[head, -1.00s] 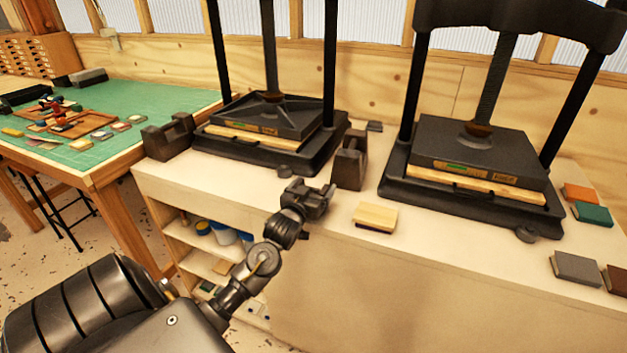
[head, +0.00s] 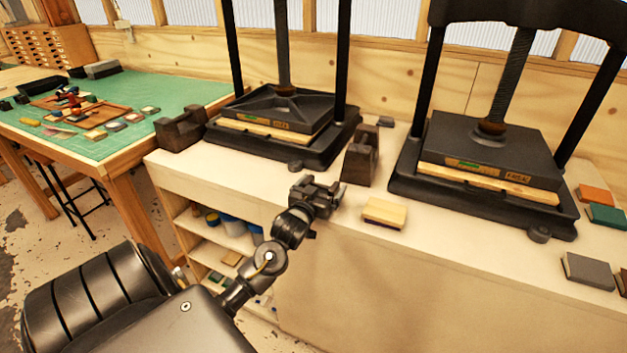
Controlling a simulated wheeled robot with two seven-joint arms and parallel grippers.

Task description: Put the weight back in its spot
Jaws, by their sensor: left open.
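Two dark metal blocks with raised ends and a notched top look like weights. One dark block (head: 181,131) stands at the left end of the pale bench, left of the left press. The other dark block (head: 361,157) stands between the two presses. I cannot tell which one is the task's weight, and no marked spot for it is clear. My left gripper (head: 327,193) is open and empty at the bench's front edge, just left of and in front of the middle block, apart from it. My right gripper is not in view.
The left press (head: 270,140) and right press (head: 485,185) stand tall behind. A pale wooden block (head: 384,213) lies right of my gripper, near the front edge. Coloured blocks lie at the right. A green-topped table (head: 130,110) stands left, with small items on it.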

